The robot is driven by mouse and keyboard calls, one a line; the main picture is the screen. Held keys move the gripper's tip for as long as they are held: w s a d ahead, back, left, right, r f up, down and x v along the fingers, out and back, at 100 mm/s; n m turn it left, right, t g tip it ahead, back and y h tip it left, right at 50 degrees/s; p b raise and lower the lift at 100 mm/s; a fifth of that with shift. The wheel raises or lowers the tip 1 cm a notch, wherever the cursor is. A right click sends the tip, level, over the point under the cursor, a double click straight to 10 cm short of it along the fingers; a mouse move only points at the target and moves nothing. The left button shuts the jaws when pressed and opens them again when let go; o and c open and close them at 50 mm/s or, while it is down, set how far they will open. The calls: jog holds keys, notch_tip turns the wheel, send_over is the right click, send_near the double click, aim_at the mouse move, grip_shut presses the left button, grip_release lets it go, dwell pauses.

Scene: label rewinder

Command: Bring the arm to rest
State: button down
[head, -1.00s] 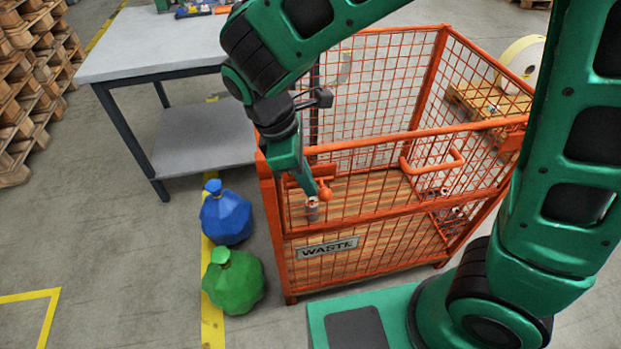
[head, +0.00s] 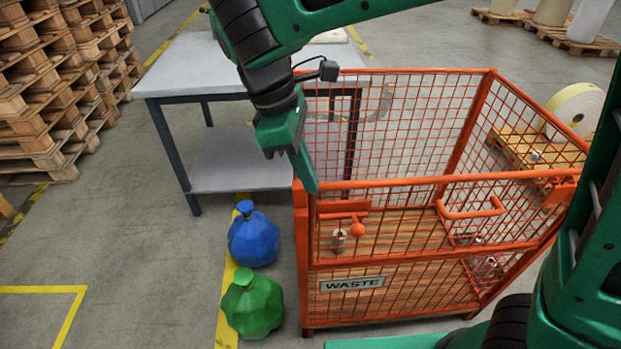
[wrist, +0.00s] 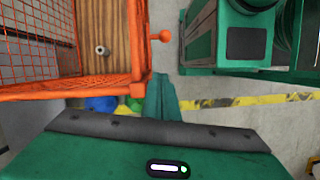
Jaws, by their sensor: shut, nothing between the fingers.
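My arm is bent over the front left corner of the orange wire waste cage (head: 405,186). My green gripper (head: 311,186) points down there, fingers together and nothing held. It looks to be above or just beside the cage's top rail; the exact gap cannot be told. In the wrist view the shut fingers (wrist: 160,98) show beside the cage's orange edge (wrist: 70,88). A small pale roll (head: 338,240) lies on the cage's wooden floor, also seen in the wrist view (wrist: 102,50).
A grey table (head: 190,72) stands behind left. A blue bag (head: 253,238) and a green bag (head: 252,305) sit on the floor left of the cage. Pallets (head: 50,80) are stacked far left. Open floor (head: 130,240) lies at front left.

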dwell(0.3)
jog(key=w+d+m+y, duration=0.1)
jog(key=d+m, duration=0.9)
jog(key=d, duration=1.3)
jog(key=s+d+f+m+y, duration=0.1)
jog(key=s+d+m, duration=0.5)
jog(key=s+d, duration=0.1)
jog(key=s+d+f+m+y, duration=0.1)
jog(key=s+d+f+m, duration=0.1)
jog(key=s+d+m, duration=0.4)
jog(key=s+d, duration=0.2)
jog(key=d, duration=0.1)
jog(key=shift+d+f+m+t+y, duration=0.2)
jog(key=shift+f+m+t+y, duration=0.1)
jog(key=shift+w+f, duration=0.25)
jog(key=shift+w, duration=0.35)
